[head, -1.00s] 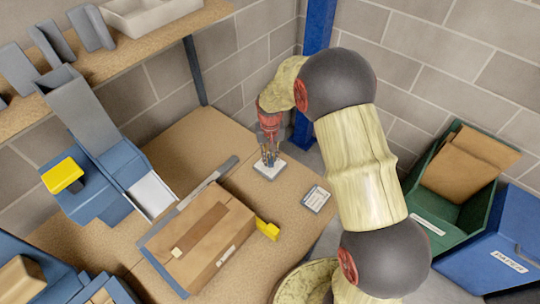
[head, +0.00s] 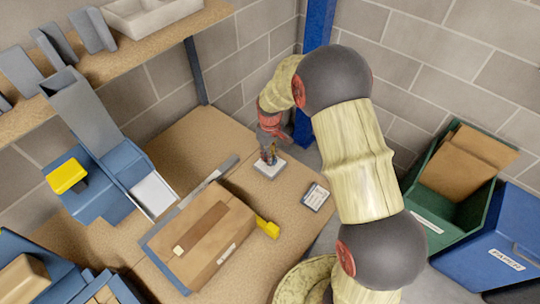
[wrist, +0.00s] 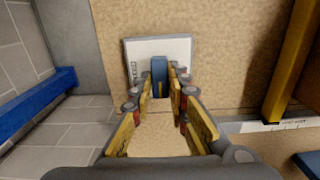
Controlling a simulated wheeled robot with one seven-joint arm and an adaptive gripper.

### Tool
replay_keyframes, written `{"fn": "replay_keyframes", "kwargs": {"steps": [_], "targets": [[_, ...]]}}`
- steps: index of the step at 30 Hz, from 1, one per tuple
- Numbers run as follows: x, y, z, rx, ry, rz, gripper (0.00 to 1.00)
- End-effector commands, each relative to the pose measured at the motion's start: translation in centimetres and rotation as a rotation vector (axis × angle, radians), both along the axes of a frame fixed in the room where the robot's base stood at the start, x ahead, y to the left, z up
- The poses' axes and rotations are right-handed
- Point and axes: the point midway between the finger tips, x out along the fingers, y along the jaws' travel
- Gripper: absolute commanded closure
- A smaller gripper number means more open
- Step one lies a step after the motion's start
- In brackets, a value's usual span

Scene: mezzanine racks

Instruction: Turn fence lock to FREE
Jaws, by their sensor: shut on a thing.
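The fence lock is a white plate (head: 269,172) on the tabletop, left of my arm in the head view. In the wrist view, the plate (wrist: 138,49) carries a blue upright knob (wrist: 159,72) and small dark markings along its left side, too small to read. My gripper (head: 268,159) points down over the plate. In the wrist view its yellow fingers (wrist: 161,83) are shut on the blue knob, one on each side. The knob lies roughly square to the plate. The fingers hide its lower part, and in the head view the knob is mostly hidden.
A cardboard box (head: 205,238) lies beside a grey metal strip (head: 216,173), with a yellow block (head: 267,228) at its right. A small card (head: 316,196) lies right of the plate. Green (head: 447,207) and blue (head: 490,245) bins stand at right. Brick walls close the corner behind.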

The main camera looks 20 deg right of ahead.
Motion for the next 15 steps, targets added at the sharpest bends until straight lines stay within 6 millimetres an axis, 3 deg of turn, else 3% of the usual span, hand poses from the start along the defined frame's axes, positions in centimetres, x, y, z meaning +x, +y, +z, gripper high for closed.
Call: {"fn": "replay_keyframes", "kwargs": {"steps": [15], "targets": [[0.15, 0.0, 0.12, 0.0, -0.004, 0.032, 1.0]]}}
